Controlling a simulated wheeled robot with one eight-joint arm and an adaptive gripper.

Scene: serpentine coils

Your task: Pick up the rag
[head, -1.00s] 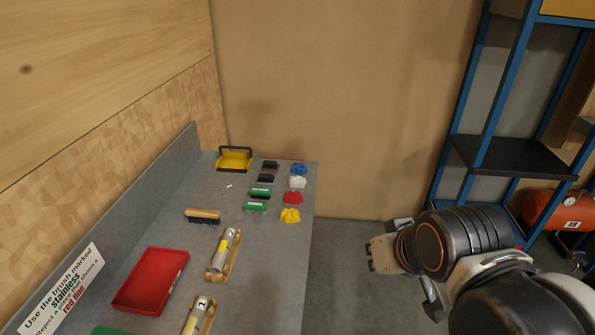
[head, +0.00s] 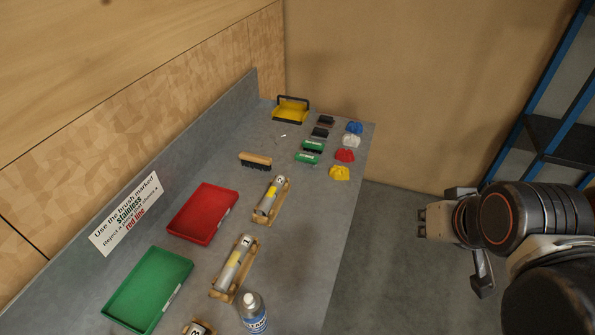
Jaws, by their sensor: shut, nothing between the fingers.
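My gripper (head: 424,222) is shut and empty. It is to the right of the bench, in front of the bare floor, apart from all the lumps.
The grey bench (head: 300,225) holds a red tray (head: 203,213), a green tray (head: 148,288), a wooden brush (head: 256,160), green-and-black blocks (head: 309,152), a yellow dustpan-like tray (head: 290,111), cylinders on wooden cradles (head: 269,200) and a bottle (head: 252,312). A blue-framed shelf (head: 540,90) stands right.

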